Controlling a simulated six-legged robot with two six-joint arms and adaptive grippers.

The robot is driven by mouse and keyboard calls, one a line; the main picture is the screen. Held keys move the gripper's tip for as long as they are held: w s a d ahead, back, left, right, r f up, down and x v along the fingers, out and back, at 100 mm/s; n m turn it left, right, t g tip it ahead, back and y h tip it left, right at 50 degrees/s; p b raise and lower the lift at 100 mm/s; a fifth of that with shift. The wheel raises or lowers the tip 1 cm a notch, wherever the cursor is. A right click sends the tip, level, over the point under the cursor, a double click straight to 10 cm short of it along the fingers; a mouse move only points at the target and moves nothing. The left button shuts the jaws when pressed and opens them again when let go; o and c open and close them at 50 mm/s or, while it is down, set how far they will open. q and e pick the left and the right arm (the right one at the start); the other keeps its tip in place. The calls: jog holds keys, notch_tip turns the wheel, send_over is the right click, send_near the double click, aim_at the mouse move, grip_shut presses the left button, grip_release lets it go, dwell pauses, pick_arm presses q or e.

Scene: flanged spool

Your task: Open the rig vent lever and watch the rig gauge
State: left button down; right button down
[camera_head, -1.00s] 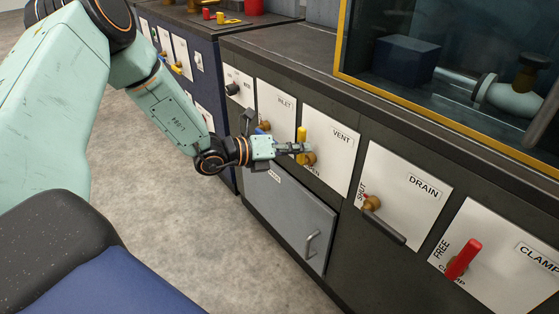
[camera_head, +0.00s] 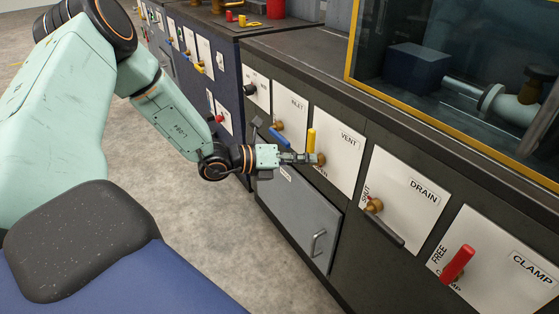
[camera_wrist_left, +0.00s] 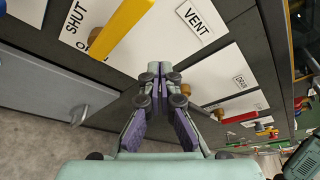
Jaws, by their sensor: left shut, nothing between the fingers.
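The yellow vent lever (camera_head: 311,141) stands upright from its brass hub on the white VENT panel (camera_head: 347,155). In the left wrist view the yellow lever (camera_wrist_left: 124,27) crosses the upper left, by the word SHUT and a partly covered word. My left gripper (camera_head: 312,159) is shut and empty, its tips in front of the panel just below the lever. In the wrist view its closed fingertips (camera_wrist_left: 160,70) are apart from the lever, to its right. I cannot tell in the head view whether they touch the hub. My right gripper is out of view. I can make out no rig gauge.
The blue INLET lever (camera_head: 277,130) is just beyond my left gripper. Nearer are the DRAIN panel (camera_head: 410,195) and the red CLAMP lever (camera_head: 457,264). A grey door (camera_head: 300,215) with a handle is below. The floor on the left is clear.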

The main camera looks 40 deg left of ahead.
pick_arm(q)
jog(key=s+a+p, duration=0.3)
jog(key=s+a, duration=0.1)
jog(key=s, duration=0.1)
jog(key=shift+s+a, duration=0.15)
dwell(0.4)
